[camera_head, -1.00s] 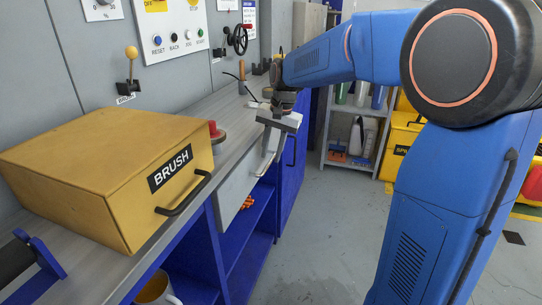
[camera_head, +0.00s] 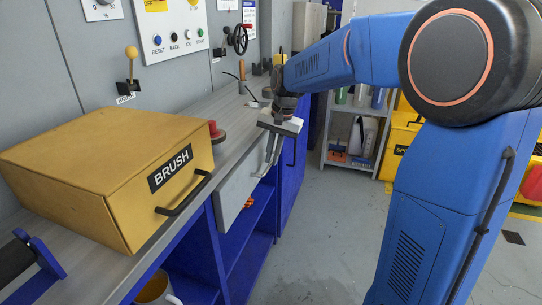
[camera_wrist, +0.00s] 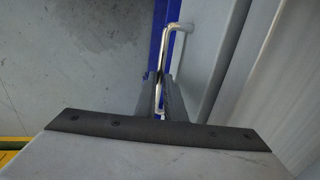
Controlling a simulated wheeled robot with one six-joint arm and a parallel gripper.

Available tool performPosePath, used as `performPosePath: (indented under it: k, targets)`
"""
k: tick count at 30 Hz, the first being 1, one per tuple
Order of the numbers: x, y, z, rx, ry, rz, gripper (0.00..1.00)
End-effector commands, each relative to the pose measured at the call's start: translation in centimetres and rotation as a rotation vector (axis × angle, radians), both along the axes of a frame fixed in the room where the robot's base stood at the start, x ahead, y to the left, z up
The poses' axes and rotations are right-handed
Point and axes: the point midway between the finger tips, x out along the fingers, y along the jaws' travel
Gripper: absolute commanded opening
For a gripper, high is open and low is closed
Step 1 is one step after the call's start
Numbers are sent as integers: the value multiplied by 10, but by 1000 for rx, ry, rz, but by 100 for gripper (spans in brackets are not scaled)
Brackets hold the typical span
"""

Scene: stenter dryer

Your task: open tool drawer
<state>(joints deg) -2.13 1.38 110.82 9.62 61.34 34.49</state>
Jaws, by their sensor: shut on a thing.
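The tool drawer has a plain grey front (camera_head: 238,190) under the grey workbench top. It looks about flush with the bench; any small gap is too fine to tell. Its bright metal bar handle (camera_wrist: 187,27) shows in the wrist view, beside the grey drawer front (camera_wrist: 205,55). My gripper (camera_head: 271,158) points down in front of the drawer. In the wrist view, the two dark fingers of my gripper (camera_wrist: 162,88) are on either side of the handle bar and shut on it. The fingers hide part of the bar.
A yellow BRUSH box (camera_head: 90,165) with a black handle sits on the bench, left of the drawer. Blue open shelving (camera_head: 240,240) is below. A shelf rack (camera_head: 355,135) and yellow cases (camera_head: 400,135) stand at the back. The grey floor (camera_head: 325,225) is clear.

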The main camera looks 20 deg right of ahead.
Motion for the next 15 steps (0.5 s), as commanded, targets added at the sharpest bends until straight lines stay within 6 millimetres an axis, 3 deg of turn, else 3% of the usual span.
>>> performPosePath:
  k: [5, 15]
  targets:
    - [-15, -22, 1, -1, 0, -4, 0]
    - [-64, -90, 1, -2, -1, -6, 0]
